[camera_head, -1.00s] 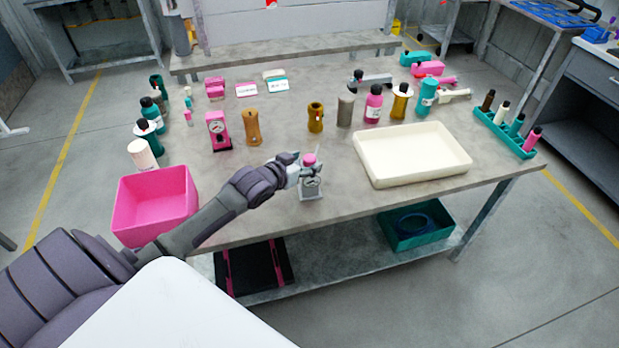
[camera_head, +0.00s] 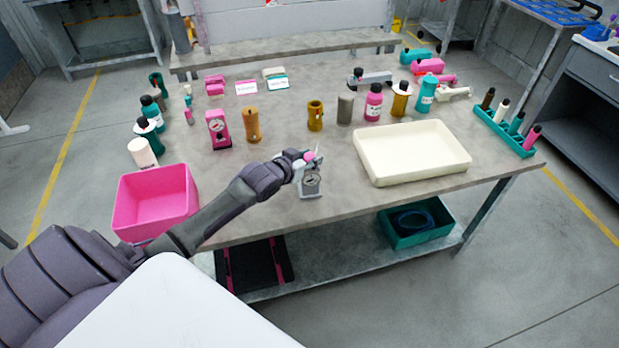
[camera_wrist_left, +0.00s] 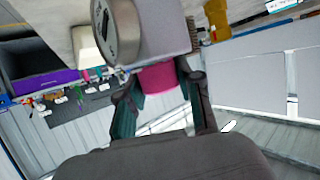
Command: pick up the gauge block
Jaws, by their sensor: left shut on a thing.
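The gauge block is a grey block with a round dial on its face and a pink knob on top. It shows near the front edge of the workbench in the head view (camera_head: 311,183), slightly tilted, and up close in the left wrist view (camera_wrist_left: 160,28). My left gripper (camera_head: 308,158) is shut on its pink knob, with one finger on each side of the knob in the left wrist view (camera_wrist_left: 158,84). I cannot tell for sure whether the block's base is clear of the bench top. My right gripper is not in view.
A pink bin (camera_head: 155,203) stands at the bench's left front. A cream tray (camera_head: 412,155) lies right of the gauge block. A pink gauge block (camera_head: 218,130), brown cylinders and several bottles stand farther back. A teal rack (camera_head: 506,133) is at the right. Bare bench surrounds the gripper.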

